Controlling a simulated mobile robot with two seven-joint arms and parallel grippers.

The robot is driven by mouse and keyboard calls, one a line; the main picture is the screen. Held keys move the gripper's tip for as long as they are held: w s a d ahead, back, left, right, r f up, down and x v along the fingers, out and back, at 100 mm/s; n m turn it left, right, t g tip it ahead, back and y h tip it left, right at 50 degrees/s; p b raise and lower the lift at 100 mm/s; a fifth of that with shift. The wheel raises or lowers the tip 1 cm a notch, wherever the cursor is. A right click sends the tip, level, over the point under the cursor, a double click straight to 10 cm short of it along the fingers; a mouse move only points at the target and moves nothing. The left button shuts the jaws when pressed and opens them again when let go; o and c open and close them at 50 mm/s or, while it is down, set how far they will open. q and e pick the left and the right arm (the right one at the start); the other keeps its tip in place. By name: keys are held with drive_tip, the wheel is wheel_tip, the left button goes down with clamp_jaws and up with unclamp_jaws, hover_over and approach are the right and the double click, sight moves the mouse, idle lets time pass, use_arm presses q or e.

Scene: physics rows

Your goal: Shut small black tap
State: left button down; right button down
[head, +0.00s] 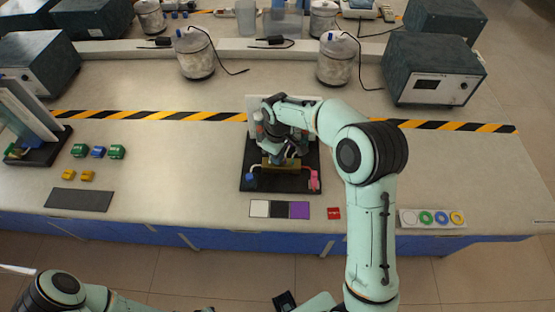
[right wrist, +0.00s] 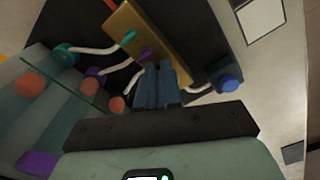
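A brass block (head: 282,162) with small pipes and coloured taps stands on a black board (head: 269,184). In the right wrist view the brass block (right wrist: 150,35) carries a teal tap (right wrist: 128,37) and a purple tap (right wrist: 146,53). My right gripper (right wrist: 162,84) is at the block's edge, its two blue-grey fingers side by side and closed together. No black tap can be made out; the fingers hide part of the block, and I cannot tell whether anything is between them.
A blue knob (right wrist: 228,82) is right of the fingers, and clear panels with coloured round parts (right wrist: 60,115) are at left. In the head view, a pink part (head: 314,181) stands at the board's right. A colour strip (head: 279,209) and red block (head: 333,213) lie in front.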

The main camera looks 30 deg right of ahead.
drive_tip(key=shift+m, duration=0.6)
drive_tip(key=m, duration=0.3)
drive_tip(key=shift+m, duration=0.4)
drive_tip(key=m, duration=0.3)
